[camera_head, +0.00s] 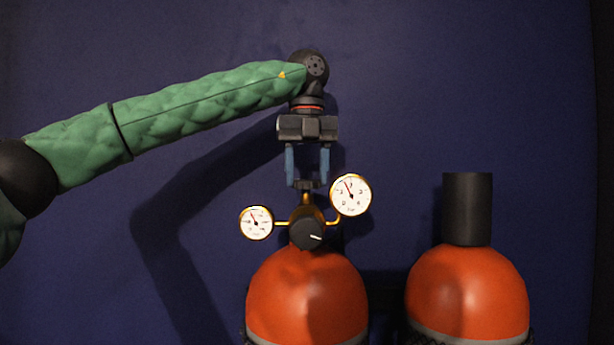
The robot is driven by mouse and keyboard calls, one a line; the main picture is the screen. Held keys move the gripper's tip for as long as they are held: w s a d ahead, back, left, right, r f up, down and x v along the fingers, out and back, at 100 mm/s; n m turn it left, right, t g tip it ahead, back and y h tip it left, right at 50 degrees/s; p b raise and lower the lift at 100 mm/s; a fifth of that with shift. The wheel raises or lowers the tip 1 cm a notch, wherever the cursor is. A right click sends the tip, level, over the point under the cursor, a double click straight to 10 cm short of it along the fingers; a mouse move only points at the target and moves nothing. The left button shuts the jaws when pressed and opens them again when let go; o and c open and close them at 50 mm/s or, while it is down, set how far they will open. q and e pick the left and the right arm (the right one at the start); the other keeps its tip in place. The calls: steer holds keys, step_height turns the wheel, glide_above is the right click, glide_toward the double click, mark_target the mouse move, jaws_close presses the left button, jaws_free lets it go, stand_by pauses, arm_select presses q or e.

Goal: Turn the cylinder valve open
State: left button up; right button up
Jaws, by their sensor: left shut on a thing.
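An orange gas cylinder (306,295) stands upright at the lower middle. A brass regulator with two round white gauges sits on its top, a smaller gauge (256,223) at the left and a larger gauge (350,194) at the right. A black round knob (307,233) with a white mark faces me between them. My left gripper (307,184) points straight down from above, its blue fingers shut on the top of the brass valve (307,199). The fingertips partly hide the part they hold. My right gripper is not in view.
A second orange cylinder (466,290) with a dark cap (467,209) stands to the right, a gap away from the first. A dark blue wall (480,90) is behind. The space at the upper right is clear.

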arm_select(q)
steer(key=shift+r, duration=0.1)
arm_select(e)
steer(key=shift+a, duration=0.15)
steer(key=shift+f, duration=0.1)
arm_select(q)
steer(key=o, duration=1)
steer(key=shift+c, duration=0.2)
step_height(320, 180, up, 7)
steer(key=shift+f, duration=0.2)
steer(key=shift+w+r, duration=0.1)
steer(key=shift+r, duration=0.4)
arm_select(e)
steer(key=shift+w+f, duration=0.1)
